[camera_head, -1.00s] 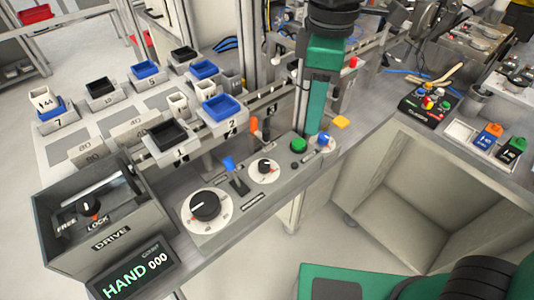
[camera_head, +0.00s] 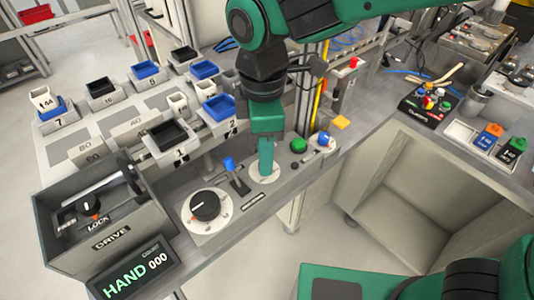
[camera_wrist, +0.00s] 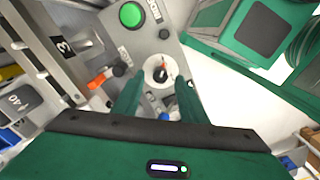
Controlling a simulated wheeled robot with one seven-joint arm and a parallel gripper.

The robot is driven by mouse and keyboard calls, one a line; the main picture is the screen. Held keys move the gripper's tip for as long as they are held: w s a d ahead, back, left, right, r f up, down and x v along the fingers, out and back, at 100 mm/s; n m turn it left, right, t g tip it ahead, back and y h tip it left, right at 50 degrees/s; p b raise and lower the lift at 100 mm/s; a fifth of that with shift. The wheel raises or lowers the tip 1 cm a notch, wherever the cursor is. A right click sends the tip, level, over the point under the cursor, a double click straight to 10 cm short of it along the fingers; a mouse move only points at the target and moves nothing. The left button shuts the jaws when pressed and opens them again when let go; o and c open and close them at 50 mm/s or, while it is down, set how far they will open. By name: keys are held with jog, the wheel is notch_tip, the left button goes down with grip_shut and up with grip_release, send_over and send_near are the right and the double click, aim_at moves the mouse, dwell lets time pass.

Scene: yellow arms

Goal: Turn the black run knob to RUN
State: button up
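A small black knob with a red mark sits on a round white dial (camera_wrist: 151,77) in the wrist view. In the head view my gripper hides this knob, and only part of its white dial (camera_head: 254,176) shows. My gripper (camera_head: 266,174) points down over the dial. In the wrist view my gripper's two green fingers (camera_wrist: 157,95) are apart, with the knob a little beyond their tips and nothing held. A larger black knob (camera_head: 205,206) on another white dial stands to the left. The dial lettering is too small to read.
A blue-tipped lever (camera_head: 229,163) stands close left of my gripper, and a green button (camera_head: 298,146) is to its right. The display (camera_head: 133,271) reads HAND 000. The DRIVE box (camera_head: 108,237) with its LOCK knob is at the left.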

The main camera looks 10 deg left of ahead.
jog(key=shift+f, duration=1.05)
grip_shut()
jog(key=shift+d, duration=0.15)
